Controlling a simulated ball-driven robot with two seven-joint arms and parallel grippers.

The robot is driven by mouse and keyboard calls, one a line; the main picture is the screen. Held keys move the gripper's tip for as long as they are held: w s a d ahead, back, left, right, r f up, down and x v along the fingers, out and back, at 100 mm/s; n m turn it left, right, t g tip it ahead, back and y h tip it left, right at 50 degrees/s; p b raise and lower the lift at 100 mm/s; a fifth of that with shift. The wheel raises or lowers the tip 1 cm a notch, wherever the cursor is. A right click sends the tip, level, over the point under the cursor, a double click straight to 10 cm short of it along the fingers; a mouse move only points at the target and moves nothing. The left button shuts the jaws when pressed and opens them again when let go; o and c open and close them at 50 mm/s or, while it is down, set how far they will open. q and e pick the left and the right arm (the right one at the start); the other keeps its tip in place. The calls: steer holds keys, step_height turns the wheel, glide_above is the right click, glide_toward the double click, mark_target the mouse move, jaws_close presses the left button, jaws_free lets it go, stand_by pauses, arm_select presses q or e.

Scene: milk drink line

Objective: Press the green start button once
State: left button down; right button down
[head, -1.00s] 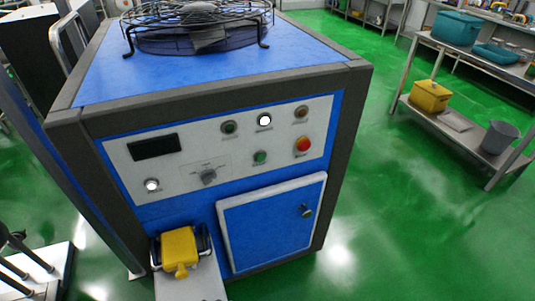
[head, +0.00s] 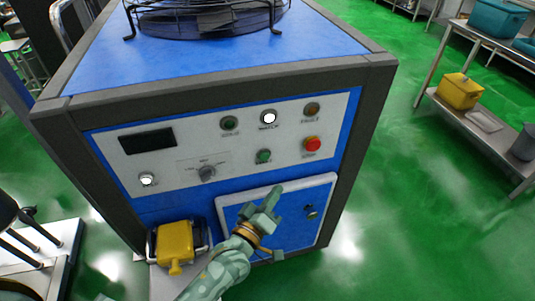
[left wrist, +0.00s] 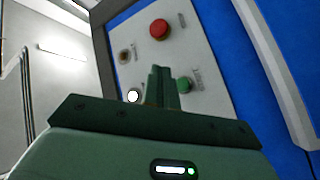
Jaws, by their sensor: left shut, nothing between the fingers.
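The green button (head: 264,156) is on the white control panel (head: 190,140) of the blue machine, left of the red button (head: 312,144). My left gripper (head: 279,188) is shut and empty, in front of the machine's small door, below the green button in the head view and apart from it. In the left wrist view, the shut fingertips (left wrist: 162,70) point toward the panel, with the green button (left wrist: 184,85) just to their right and the red button (left wrist: 159,29) above. My right gripper is not in view.
The panel also has a lit white lamp (head: 269,118), a dark green lamp (head: 229,123), an amber lamp (head: 311,109) and a selector knob (head: 207,173). A fan with a wire guard (head: 205,20) sits on top.

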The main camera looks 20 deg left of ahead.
mark_target(264, 156)
arm_select(q)
steer(key=shift+w, duration=0.1)
steer(key=w+a+b, duration=0.2)
steer(key=w+a, duration=0.3)
steer(key=w, duration=0.2)
steer(key=shift+b, duration=0.35)
steer(key=shift+w, duration=0.1)
stand_by(2.0)
steer(key=shift+w+a, duration=0.2)
steer(key=shift+w, duration=0.05)
steer(key=shift+w+a, duration=0.25)
steer(key=shift+w, duration=0.15)
stand_by(0.7)
stand_by(0.3)
steer(key=shift+s+d+p, duration=0.5)
steer(key=shift+s+p, duration=0.05)
steer(key=shift+s, duration=0.2)
